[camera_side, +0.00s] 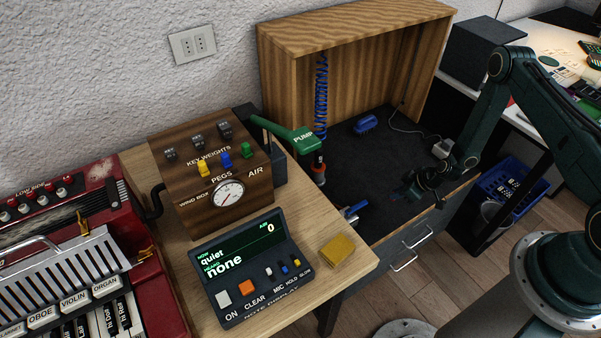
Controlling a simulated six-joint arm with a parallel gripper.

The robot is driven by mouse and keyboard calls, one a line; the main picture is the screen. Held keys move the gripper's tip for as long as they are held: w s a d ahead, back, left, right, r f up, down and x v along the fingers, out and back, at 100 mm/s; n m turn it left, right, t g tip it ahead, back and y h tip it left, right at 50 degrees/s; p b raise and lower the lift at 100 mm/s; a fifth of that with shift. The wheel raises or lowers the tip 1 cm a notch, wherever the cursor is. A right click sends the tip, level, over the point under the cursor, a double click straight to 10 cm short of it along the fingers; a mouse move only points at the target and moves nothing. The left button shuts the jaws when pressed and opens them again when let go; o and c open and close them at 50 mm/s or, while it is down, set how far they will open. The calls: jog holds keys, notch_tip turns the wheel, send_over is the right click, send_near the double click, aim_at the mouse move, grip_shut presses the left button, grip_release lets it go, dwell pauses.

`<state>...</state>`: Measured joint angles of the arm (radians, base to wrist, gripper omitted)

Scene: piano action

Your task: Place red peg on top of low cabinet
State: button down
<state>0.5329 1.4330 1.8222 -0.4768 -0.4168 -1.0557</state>
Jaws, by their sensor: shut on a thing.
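My gripper (408,192) is shut, low over the front right part of the low cabinet's dark top (376,170). A small reddish bit at its fingertips looks like the red peg (396,196), mostly hidden by the fingers. I cannot tell whether the peg touches the cabinet top. The low cabinet has a grey drawer front with a bright handle (405,262). Yellow (203,169), blue (226,159) and green (247,150) pegs stand in the wooden box (183,222) at the left.
A wooden hood (279,65) stands over the cabinet's back. A blue coiled hose (321,100), green pump handle (290,134), blue brush (365,123) and blue-handled tool (352,211) are nearby. A yellow sponge (338,250) lies on the wooden table. The cabinet top's middle is clear.

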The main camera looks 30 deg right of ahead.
jog(key=shift+f, duration=0.2)
jog(key=shift+f, duration=1.8)
jog(key=shift+f, duration=0.15)
jog(key=c, duration=1.4)
grip_release()
jog(key=shift+c, duration=0.2)
jog(key=v, duration=1.2)
jog(key=shift+r, duration=0.25)
